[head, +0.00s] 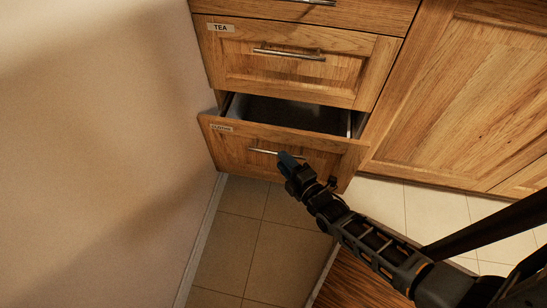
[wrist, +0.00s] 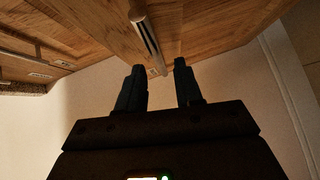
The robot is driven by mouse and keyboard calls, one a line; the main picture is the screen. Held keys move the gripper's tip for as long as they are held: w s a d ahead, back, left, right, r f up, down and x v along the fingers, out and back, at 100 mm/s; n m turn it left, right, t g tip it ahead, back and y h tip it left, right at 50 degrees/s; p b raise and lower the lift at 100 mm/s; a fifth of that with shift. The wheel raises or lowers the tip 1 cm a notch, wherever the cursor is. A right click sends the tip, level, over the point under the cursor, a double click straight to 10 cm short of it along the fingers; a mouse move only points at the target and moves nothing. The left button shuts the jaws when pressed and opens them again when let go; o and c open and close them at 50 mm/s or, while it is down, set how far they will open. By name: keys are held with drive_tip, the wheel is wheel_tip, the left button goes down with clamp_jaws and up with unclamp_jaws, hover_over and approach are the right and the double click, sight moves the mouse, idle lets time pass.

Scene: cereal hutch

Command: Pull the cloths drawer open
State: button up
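The cloths drawer (head: 240,144), labelled on its wooden front, is the lower drawer in the head view. It stands partly open, with its dark inside showing behind the front. Its metal bar handle (head: 262,151) runs across the front and also shows in the wrist view (wrist: 148,40). My gripper (head: 287,159) is at the right end of this handle. In the wrist view my gripper (wrist: 159,66) has its two dark fingers apart, with the near end of the handle between the fingertips. I cannot tell whether a finger touches the handle.
The closed tea drawer (head: 285,65) with its own handle is directly above. A plain wall (head: 100,150) stands close on the left. A wooden cabinet panel (head: 460,100) is on the right. Tiled floor (head: 240,235) lies clear in front of the drawer.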

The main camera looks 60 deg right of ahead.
drive_tip(key=shift+b+x, duration=0.3)
drive_tip(key=shift+x, duration=1.7)
drive_tip(key=shift+c, duration=0.3)
clamp_jaws()
